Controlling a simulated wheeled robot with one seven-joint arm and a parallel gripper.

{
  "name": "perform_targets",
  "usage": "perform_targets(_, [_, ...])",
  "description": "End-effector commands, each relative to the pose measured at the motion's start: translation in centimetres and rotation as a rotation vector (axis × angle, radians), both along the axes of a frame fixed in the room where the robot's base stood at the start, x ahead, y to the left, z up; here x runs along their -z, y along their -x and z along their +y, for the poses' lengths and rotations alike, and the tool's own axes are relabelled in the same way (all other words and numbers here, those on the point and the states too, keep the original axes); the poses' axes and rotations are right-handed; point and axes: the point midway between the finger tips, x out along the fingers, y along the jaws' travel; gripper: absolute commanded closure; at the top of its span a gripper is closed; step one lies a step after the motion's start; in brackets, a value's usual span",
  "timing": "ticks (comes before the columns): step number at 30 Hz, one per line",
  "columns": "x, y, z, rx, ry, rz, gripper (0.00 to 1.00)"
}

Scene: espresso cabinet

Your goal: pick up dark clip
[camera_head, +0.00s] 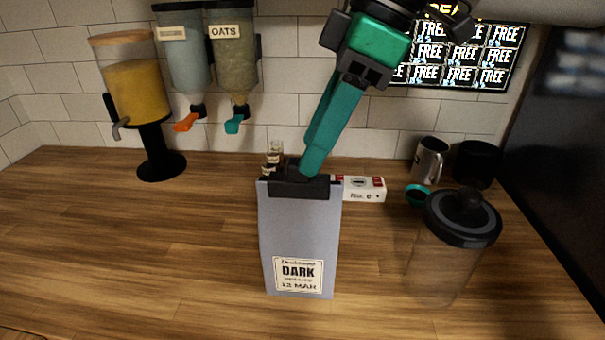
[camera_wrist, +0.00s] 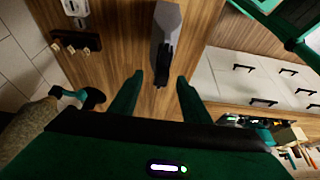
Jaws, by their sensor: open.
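A grey bag labelled DARK (camera_head: 298,232) stands upright on the wooden counter. The black dark clip (camera_head: 300,187) sits across its top edge. In the wrist view the clip (camera_wrist: 164,62) shows on the end of the grey bag (camera_wrist: 167,18). My gripper (camera_head: 312,168) comes down from the upper right, its teal fingertips at the clip in the head view. In the wrist view my gripper (camera_wrist: 159,78) is open, with the clip's near end between the two spread fingertips. I see a gap on both sides and no clear contact.
A lidded clear container (camera_head: 450,245), metal mug (camera_head: 428,160) and black cup (camera_head: 476,164) stand right. Dispensers, including the oats one (camera_head: 233,65), are left. The left counter (camera_head: 130,250) is clear.

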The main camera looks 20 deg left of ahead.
Motion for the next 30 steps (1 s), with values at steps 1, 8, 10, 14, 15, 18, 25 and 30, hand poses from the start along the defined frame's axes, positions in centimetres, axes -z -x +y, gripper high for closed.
perform_targets(1, [0.1,0.0,0.0,0.000,0.000,0.000,0.57])
perform_targets(8, [1.9,0.6,0.9,-0.001,0.002,0.001,0.57])
perform_targets(10, [2.8,0.8,1.3,-0.001,0.002,0.001,0.57])
perform_targets(14, [4.2,0.9,1.9,-0.001,0.002,0.001,0.57])
perform_targets(15, [4.4,0.9,2.0,0.001,0.001,0.001,0.57])
perform_targets(18, [4.8,0.9,2.2,-0.001,0.001,-0.001,0.57])
perform_targets(25, [4.8,0.9,2.2,0.000,0.000,-0.001,0.62])
perform_targets(30, [4.8,0.9,2.2,0.000,0.000,0.000,1.00])
